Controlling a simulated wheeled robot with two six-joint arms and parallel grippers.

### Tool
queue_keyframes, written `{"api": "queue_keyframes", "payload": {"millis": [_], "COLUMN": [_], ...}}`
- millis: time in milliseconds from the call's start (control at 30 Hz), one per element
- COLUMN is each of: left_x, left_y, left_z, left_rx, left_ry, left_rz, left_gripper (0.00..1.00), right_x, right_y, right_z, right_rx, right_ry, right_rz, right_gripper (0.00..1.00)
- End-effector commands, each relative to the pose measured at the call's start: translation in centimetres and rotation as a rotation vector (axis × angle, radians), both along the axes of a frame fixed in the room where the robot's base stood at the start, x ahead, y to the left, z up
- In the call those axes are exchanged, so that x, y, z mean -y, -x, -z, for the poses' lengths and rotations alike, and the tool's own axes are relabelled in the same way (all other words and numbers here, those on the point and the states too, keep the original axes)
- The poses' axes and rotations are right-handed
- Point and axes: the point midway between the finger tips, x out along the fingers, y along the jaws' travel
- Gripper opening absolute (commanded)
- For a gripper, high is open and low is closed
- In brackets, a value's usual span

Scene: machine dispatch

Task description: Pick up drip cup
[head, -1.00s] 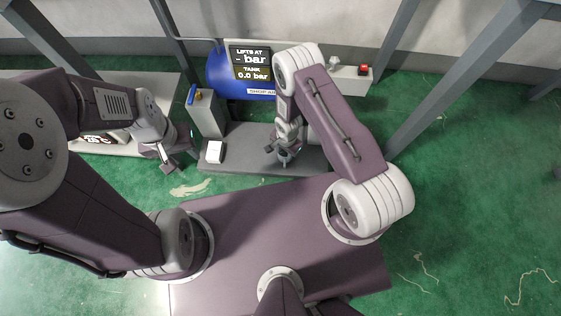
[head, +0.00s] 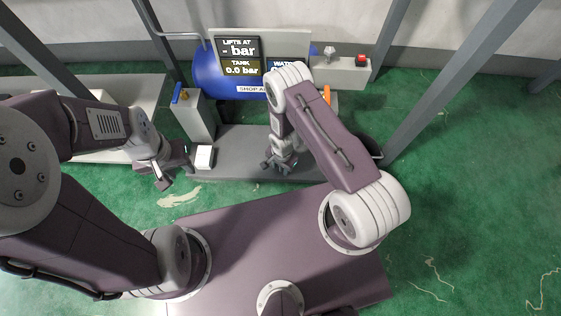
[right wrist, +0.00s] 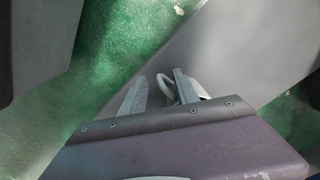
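My right gripper (head: 279,164) hangs low over the grey platform (head: 235,140). In the right wrist view its two fingers (right wrist: 160,92) stand apart. A pale curved loop (right wrist: 167,86) shows between them, with a white piece (right wrist: 201,90) beside the right finger. These may be parts of the drip cup, but the gripper body hides most of them, and I see no grip on them. In the head view the cup cannot be made out. My left gripper (head: 177,168) has its fingers apart and is empty, left of a small white box (head: 204,157).
A blue tank (head: 212,75) with a display panel (head: 240,56) stands behind the platform. A grey post with a blue handle (head: 190,112) is at left, a red button (head: 361,59) at right. A dark round container (head: 371,146) is partly behind my right arm. Grey frame legs (head: 455,80) flank the platform.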

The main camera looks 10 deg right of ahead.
Motion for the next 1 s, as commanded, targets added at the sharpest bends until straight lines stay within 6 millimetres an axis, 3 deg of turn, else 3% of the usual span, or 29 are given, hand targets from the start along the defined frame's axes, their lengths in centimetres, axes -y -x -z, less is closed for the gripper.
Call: {"api": "queue_keyframes", "payload": {"millis": [33, 233, 367, 400, 1000], "left_x": [0.00, 0.00, 0.00, 0.00, 0.00], "left_y": [0.00, 0.00, -0.01, -0.01, 0.00], "left_z": [1.05, 0.60, 0.59, 0.59, 0.60], "left_rx": [0.000, 0.000, 0.000, 0.000, 0.000], "left_ry": [0.000, 0.000, 0.000, 0.000, 0.000], "left_rz": [0.000, 0.000, 0.000, 0.000, 0.000], "left_gripper": [0.36, 0.36, 0.36, 0.36, 0.36], "right_x": [-0.02, -0.03, -0.02, -0.02, -0.03], "right_y": [-0.01, -0.05, -0.04, -0.04, -0.05], "right_z": [1.19, 0.77, 0.76, 0.76, 0.77], "right_rx": [0.000, 0.001, 0.001, 0.001, 0.001], "right_ry": [0.000, 0.001, 0.001, 0.001, 0.001], "right_rz": [-0.001, -0.001, -0.001, -0.001, -0.001], "right_gripper": [0.37, 0.37, 0.04, 0.00, 0.00]}}
